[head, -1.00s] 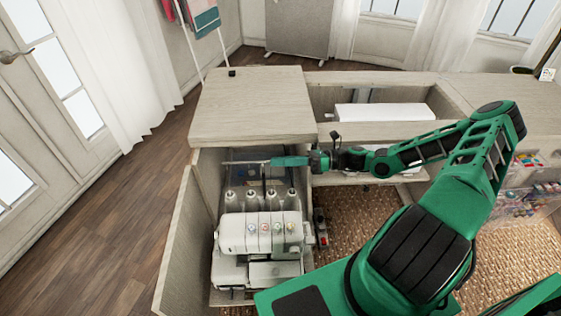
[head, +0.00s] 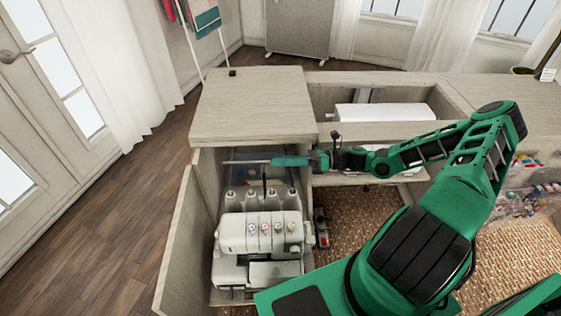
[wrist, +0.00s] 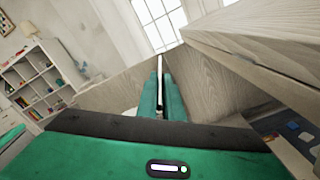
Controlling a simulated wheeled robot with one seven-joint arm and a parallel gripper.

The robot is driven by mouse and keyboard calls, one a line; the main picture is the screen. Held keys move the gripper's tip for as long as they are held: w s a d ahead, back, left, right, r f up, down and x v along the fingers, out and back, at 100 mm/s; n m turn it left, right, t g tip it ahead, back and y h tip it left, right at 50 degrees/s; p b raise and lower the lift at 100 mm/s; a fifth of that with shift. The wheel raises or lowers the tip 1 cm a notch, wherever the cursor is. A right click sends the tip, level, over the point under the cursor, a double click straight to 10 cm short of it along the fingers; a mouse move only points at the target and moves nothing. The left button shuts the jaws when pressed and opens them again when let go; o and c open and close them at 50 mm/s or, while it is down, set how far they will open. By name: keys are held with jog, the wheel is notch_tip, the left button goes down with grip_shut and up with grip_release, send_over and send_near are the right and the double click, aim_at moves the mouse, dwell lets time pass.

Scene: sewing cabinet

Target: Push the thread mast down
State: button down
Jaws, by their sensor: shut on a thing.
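The thread mast (head: 245,162) stands behind the white overlock machine (head: 258,233) in the open left cabinet bay. Its thin crossbar lies level, and a dark upright rod runs down among the thread cones (head: 252,201). My gripper (head: 275,161) reaches in from the right and is shut on the right part of the crossbar. In the wrist view, the green fingers (wrist: 158,95) are closed around the bar, which extends ahead past their tips. The fingers hide the held part of the bar.
The wooden cabinet top (head: 252,100) overhangs just behind the mast. An open door panel (head: 187,245) stands on the left. A small red-and-grey item (head: 321,228) sits right of the machine. A woven rug (head: 360,225) lies in the knee space.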

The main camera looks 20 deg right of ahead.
jog(key=shift+d+f, duration=0.1)
jog(key=shift+f, duration=2.5)
jog(key=c, duration=1.9)
grip_release()
jog(key=shift+r, duration=0.1)
jog(key=v, duration=1)
jog(key=shift+d, duration=0.35)
jog(key=shift+s, duration=0.1)
